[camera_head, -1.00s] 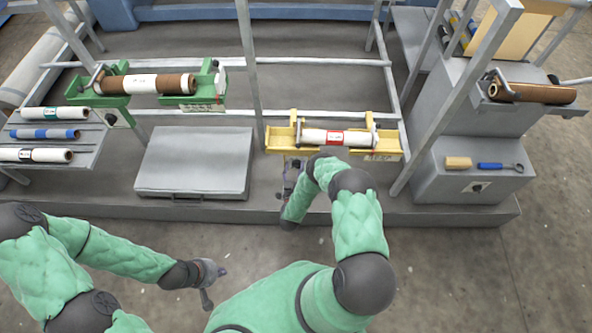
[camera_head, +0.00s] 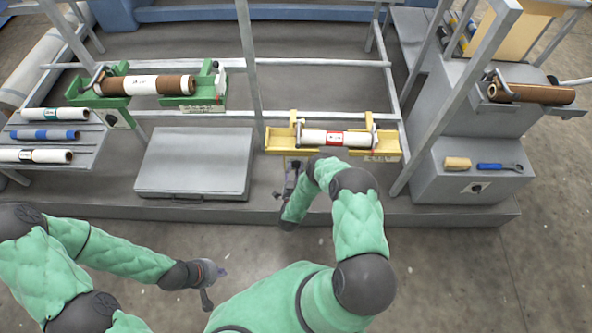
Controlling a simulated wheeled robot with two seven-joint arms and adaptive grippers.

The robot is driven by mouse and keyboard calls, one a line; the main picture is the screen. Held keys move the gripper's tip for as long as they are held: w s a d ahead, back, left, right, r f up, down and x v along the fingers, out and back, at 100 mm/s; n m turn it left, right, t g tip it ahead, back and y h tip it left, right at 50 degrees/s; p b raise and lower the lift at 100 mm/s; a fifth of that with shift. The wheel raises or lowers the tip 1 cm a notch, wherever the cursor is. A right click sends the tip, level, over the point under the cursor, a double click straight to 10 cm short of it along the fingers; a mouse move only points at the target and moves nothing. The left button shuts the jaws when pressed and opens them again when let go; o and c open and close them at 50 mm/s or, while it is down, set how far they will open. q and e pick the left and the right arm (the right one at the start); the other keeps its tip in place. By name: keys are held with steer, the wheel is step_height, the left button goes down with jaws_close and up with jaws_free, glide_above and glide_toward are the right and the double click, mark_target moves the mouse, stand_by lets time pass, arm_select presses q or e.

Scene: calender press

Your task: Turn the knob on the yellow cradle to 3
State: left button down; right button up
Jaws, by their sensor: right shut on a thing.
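The yellow cradle (camera_head: 280,141) sits on the machine right of centre. It bears a white roll (camera_head: 318,137) with a red label. My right gripper (camera_head: 293,168) is at the front left of the yellow cradle, just below its front edge. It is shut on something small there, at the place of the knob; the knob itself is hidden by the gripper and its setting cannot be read. My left gripper (camera_head: 215,282) hangs over the floor at the lower left, away from the machine. Its fingers look spread and empty.
A green cradle (camera_head: 205,95) with a brown and white roll stands at the left. A closed grey case (camera_head: 195,163) lies between the cradles. A rack (camera_head: 85,160) with several rolls is far left.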

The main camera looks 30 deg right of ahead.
steer(key=m, duration=0.6)
steer(key=m+y, duration=0.1)
steer(key=m, duration=0.6)
steer(key=m+y, duration=0.1)
steer(key=m, duration=0.6)
steer(key=shift+a+r+t, duration=0.15)
steer(key=shift+r+t, duration=0.1)
steer(key=shift+t, duration=0.05)
stand_by(0.5)
steer(key=o, duration=1.1)
steer(key=shift+o, duration=0.2)
steer(key=shift+s, duration=0.1)
steer(key=v, duration=1.1)
steer(key=shift+s+a, duration=0.15)
steer(key=shift+s, duration=0.15)
